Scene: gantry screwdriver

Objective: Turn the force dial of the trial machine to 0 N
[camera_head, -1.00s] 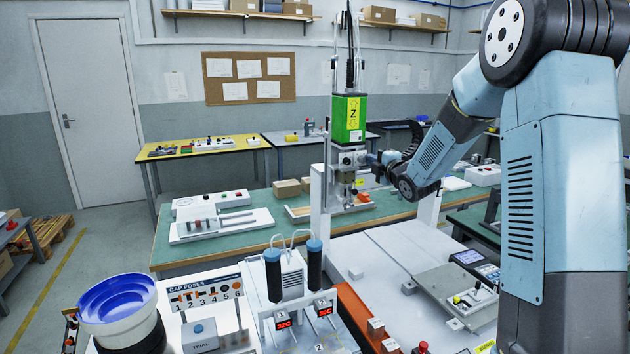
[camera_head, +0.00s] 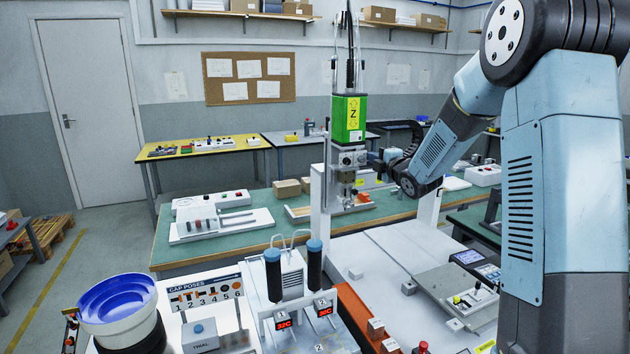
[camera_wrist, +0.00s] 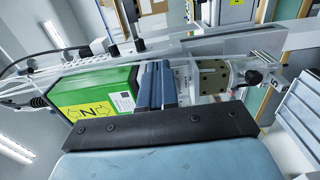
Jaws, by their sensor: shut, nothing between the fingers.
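A small grey box (camera_head: 201,341), with lettering that seems to read TRIAL, stands at the lower left of the head view. A round blue knob (camera_head: 198,328) sits on it. I cannot tell whether this is the force dial, and no N scale or setting is readable. My gripper (camera_wrist: 160,70) shows in the wrist view as dark blue-grey fingers, shut and empty. It is beside the green Z unit (camera_wrist: 100,115) of the gantry, far above and behind the grey box. In the head view my wrist is next to the gantry, and the fingertips are hard to make out.
The green Z unit (camera_head: 349,119) hangs on the gantry near my wrist. The white table (camera_head: 375,255) has clear room.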

